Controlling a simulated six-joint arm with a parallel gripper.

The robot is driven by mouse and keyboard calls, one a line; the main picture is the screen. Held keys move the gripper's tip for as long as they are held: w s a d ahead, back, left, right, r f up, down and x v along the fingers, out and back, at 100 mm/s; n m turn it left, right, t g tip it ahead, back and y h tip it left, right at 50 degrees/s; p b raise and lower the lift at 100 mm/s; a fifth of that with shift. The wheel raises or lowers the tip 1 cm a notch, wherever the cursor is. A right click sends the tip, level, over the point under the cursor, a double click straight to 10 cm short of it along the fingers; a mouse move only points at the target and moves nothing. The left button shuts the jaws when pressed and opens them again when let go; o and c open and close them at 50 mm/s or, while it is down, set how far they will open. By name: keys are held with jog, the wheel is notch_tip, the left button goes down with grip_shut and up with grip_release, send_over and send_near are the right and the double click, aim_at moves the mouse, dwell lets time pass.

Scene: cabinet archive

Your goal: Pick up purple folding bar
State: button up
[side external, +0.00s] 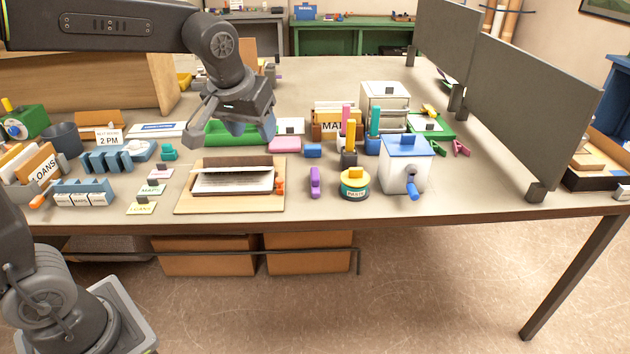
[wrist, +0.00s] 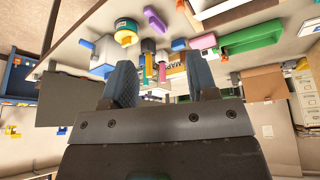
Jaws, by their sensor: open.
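The purple folding bar (side external: 314,182) stands on the table just right of the wooden board, with its long side running front to back. It also shows in the wrist view (wrist: 155,19), near the top edge beside the paste jar. My gripper (side external: 253,128) is open and empty, with its blue fingers apart. It hangs above the table, behind and left of the bar, near the green tray. In the wrist view my gripper (wrist: 160,77) has nothing between its fingers.
The wooden board (side external: 230,206) with papers and an orange-red clip lies left of the bar. A yellow-topped paste jar (side external: 354,186) stands close on its right, with a white box with blue lid (side external: 405,167) beyond. A blue block (side external: 313,151) lies behind.

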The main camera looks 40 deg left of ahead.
jog(key=w+f+n+y, duration=0.1)
jog(key=w+f+n, duration=0.3)
jog(key=w, duration=0.7)
jog(key=g, duration=0.1)
send_near(315, 173)
jog(key=shift+n+y, duration=0.3)
jog(key=shift+y, duration=0.1)
jog(key=x, duration=0.5)
jog(key=shift+w+d+f, duration=0.15)
jog(key=shift+w+d, duration=0.1)
jog(key=shift+d, duration=0.05)
jog(key=shift+s+x, duration=0.15)
jog(key=shift+x, duration=1.15)
jog(key=shift+s+x, duration=0.1)
jog(key=shift+x, duration=1.2)
jog(key=shift+c, duration=0.4)
grip_shut()
